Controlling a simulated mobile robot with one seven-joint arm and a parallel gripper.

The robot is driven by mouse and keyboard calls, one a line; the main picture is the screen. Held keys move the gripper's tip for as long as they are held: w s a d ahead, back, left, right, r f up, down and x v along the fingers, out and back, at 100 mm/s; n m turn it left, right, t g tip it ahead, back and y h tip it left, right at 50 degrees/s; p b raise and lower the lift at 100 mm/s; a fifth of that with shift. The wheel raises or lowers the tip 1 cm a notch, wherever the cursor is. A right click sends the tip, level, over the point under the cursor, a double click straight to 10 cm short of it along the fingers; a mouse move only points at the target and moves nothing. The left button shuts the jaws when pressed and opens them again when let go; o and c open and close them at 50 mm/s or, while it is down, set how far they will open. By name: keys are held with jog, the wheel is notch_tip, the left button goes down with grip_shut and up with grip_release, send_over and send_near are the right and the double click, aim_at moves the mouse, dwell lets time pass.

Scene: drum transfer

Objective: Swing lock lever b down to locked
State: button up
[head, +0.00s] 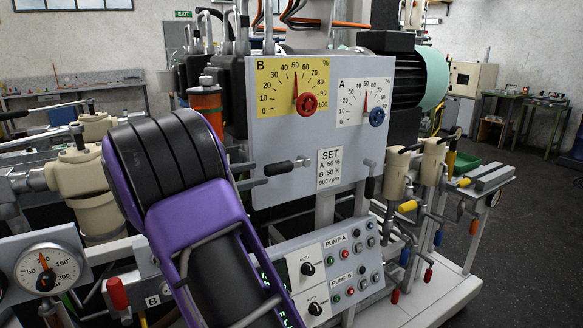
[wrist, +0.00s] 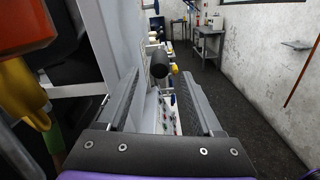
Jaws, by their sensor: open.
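Lock lever b, as I take it, is the lever with a black cylindrical grip (head: 278,168) at the left side of the grey panel, below the yellow B dial. It sticks out roughly level. In the wrist view its black grip (wrist: 160,65) shows end-on, ahead and between the fingers. My gripper (wrist: 158,92) is open and empty, its two grey fingers apart, with the grip near the tips; contact cannot be told. In the head view my purple arm hides most of the gripper; what seem to be fingertips (head: 256,175) show just left of the grip.
The grey panel (head: 285,130) stands close along the fingers' left side in the wrist view. Another black-gripped lever (head: 370,187) hangs down at the panel's right. A pump button box (head: 340,270) is below. An orange-topped cylinder (head: 206,105) stands left of the panel.

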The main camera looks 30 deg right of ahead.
aim_at(292, 163)
jog(key=d, duration=1.1)
jog(key=shift+s+d+b, duration=0.1)
jog(key=shift+s+b, duration=0.2)
jog(key=shift+b, duration=0.1)
grip_shut()
dwell(0.7)
